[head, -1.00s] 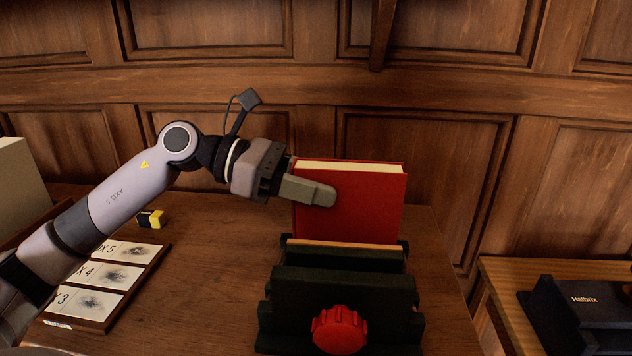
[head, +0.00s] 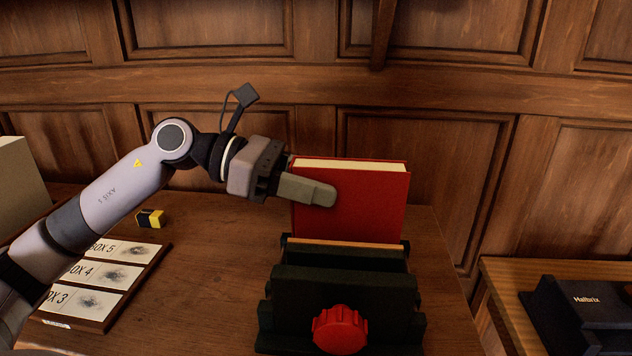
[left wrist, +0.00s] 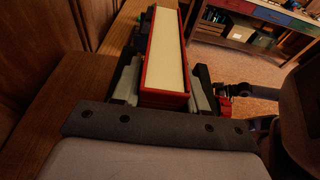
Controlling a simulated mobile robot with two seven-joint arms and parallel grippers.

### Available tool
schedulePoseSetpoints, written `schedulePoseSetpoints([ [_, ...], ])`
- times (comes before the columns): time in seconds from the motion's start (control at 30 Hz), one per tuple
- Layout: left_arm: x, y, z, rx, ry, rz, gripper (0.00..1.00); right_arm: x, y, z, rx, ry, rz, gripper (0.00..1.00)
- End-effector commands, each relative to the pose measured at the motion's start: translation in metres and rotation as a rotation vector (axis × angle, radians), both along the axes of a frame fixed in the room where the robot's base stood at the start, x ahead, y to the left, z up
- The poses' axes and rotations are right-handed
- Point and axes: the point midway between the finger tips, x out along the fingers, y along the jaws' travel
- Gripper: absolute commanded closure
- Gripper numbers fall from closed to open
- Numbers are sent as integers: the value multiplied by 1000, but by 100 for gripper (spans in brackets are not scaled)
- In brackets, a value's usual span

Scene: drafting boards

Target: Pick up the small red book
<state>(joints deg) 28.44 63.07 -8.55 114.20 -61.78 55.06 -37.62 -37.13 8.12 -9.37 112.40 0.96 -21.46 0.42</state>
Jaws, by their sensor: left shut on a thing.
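The small red book (head: 362,205) stands upright in the head view, its cream page edge facing up. Its lower part is hidden behind the front of a dark green clamp-like holder (head: 345,290) with a red knob (head: 340,330). My left gripper (head: 308,191) is shut on the book near its upper left edge, one finger across the front cover. In the left wrist view the book (left wrist: 167,55) lies between the two fingers (left wrist: 162,88). I cannot tell whether the book's bottom is clear of the holder. My right gripper is not in view.
A tray of labelled cards (head: 97,283) lies left on the wooden desk (head: 215,270), with a small yellow and black block (head: 150,218) behind it. A dark box marked Halbrix (head: 580,310) sits on a side table at right. A panelled wall closes the back.

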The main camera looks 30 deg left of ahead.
Motion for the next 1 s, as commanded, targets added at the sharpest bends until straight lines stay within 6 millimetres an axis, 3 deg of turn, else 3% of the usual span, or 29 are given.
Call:
schedulePoseSetpoints([
  [0.1,0,0,16,-5,-8,2,100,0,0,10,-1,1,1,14],
  [1.0,0,0,81,-4,-7,2,100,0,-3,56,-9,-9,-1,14],
])
